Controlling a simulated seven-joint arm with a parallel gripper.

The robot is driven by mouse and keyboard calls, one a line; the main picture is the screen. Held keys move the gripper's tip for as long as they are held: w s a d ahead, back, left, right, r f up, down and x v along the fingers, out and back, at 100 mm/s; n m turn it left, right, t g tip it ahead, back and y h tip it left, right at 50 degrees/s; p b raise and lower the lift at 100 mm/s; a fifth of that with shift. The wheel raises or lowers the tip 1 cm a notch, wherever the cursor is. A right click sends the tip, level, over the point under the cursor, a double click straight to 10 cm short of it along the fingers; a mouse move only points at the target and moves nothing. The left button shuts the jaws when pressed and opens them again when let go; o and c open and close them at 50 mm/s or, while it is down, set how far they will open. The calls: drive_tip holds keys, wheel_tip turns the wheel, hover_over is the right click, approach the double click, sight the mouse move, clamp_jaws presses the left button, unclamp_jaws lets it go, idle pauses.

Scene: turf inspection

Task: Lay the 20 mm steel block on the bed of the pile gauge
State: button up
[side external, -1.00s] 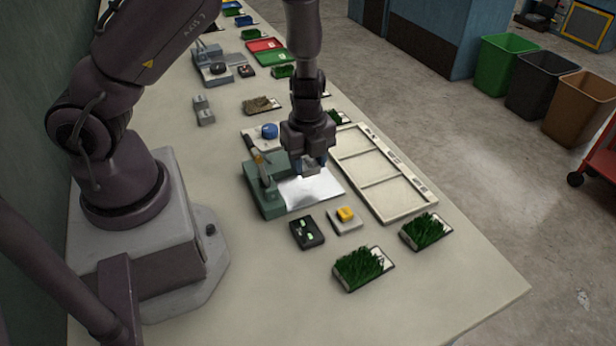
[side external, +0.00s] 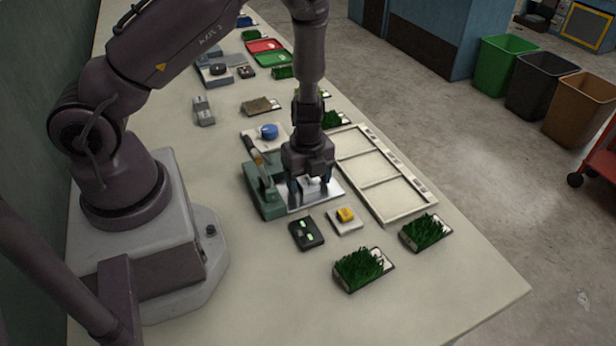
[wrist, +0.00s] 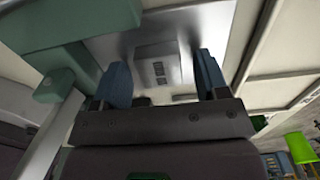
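The pile gauge (side external: 262,192) is a green stand with a flat shiny metal bed (side external: 332,190); in the wrist view the bed (wrist: 205,45) fills the upper middle. The steel block (wrist: 158,68), grey with dark markings on its face, appears to lie on the bed. My gripper (side external: 309,186) is low over the bed. In the wrist view its two blue fingertips (wrist: 163,78) stand apart on either side of the block, with a visible gap at each side. In the side view the block is mostly hidden by my gripper.
A white framed tray (side external: 392,205) lies right of the gauge. A black case (side external: 306,233), a yellow item on a pale base (side external: 346,216) and turf samples (side external: 362,268) (side external: 425,231) lie in front. A blue round item (side external: 268,131) sits behind. The front table corner is clear.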

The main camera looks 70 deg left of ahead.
drive_tip(key=w+d+r+n+t, duration=0.1)
drive_tip(key=w+r+n+t, duration=0.15)
drive_tip(key=r, duration=0.75)
drive_tip(key=w+r+n+t, duration=0.2)
drive_tip(key=w+r+t, duration=0.2)
drive_tip(key=r, duration=0.6)
wheel_tip(320, 180, up, 13)
drive_tip(key=n+t+y, duration=0.2)
drive_tip(key=n+y, duration=0.1)
drive_tip(key=n, duration=0.8)
hover_over(308, 181)
drive_tip(key=s+a, duration=0.1)
drive_tip(key=s+d+r+n+g+h, duration=0.1)
drive_tip(key=s+d+n+g+h, duration=0.1)
drive_tip(key=s+d, duration=0.5)
drive_tip(key=s+g+h, duration=0.1)
drive_tip(key=s, duration=0.3)
